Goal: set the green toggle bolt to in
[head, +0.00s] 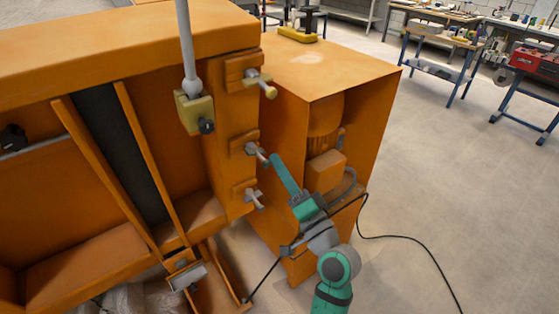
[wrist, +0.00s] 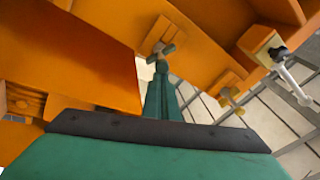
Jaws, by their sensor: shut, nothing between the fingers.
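Three toggle bolts sit in a column on the orange machine's side panel. The middle one (head: 255,150), dull grey with a faint green tint, is at the tip of my gripper (head: 273,158). In the wrist view this bolt (wrist: 161,49) shows its cross handle just beyond my shut, empty fingers (wrist: 161,68). I cannot tell whether they touch it. The upper bolt (head: 262,83) has a yellowish handle and also shows in the wrist view (wrist: 233,98). The lower bolt (head: 254,197) is grey. The middle bolt's handle stands out from its orange block.
A yellow block (head: 195,108) with a grey rod (head: 186,45) stands left of the bolts. An orange cabinet with a motor (head: 325,115) is close on the right. A black cable (head: 410,240) lies across the floor. The floor farther right is open.

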